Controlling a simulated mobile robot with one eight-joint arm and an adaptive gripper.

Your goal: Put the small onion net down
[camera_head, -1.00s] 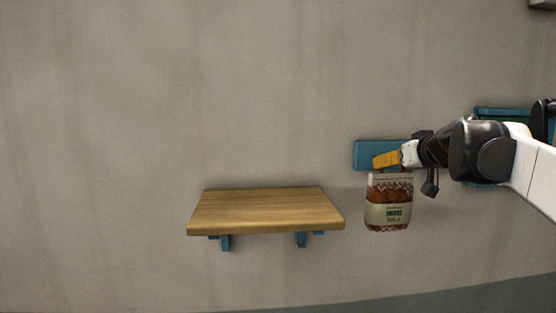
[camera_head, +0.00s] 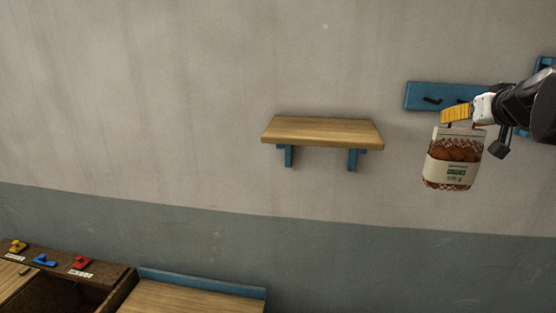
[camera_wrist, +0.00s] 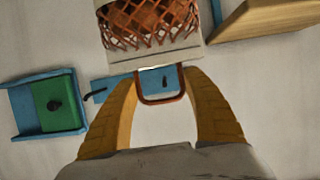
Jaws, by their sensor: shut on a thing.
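The small onion net (camera_head: 453,158) is a see-through net of brown onions with a pale label band. It hangs upright in the air at the right of the head view, clear of any surface. My gripper (camera_head: 456,115) is shut on its handle at the top. In the wrist view the net (camera_wrist: 150,22) shows at the top, and its brown handle loop (camera_wrist: 161,98) lies between the yellow fingers of my gripper (camera_wrist: 160,88). The far side of the net is hidden.
A wooden wall shelf (camera_head: 322,131) on blue brackets is bare, left of the net. A blue hook board (camera_head: 420,96) is on the wall behind my gripper. At the lower left are a brown box (camera_head: 60,290) with coloured hooks and a wooden surface (camera_head: 190,297).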

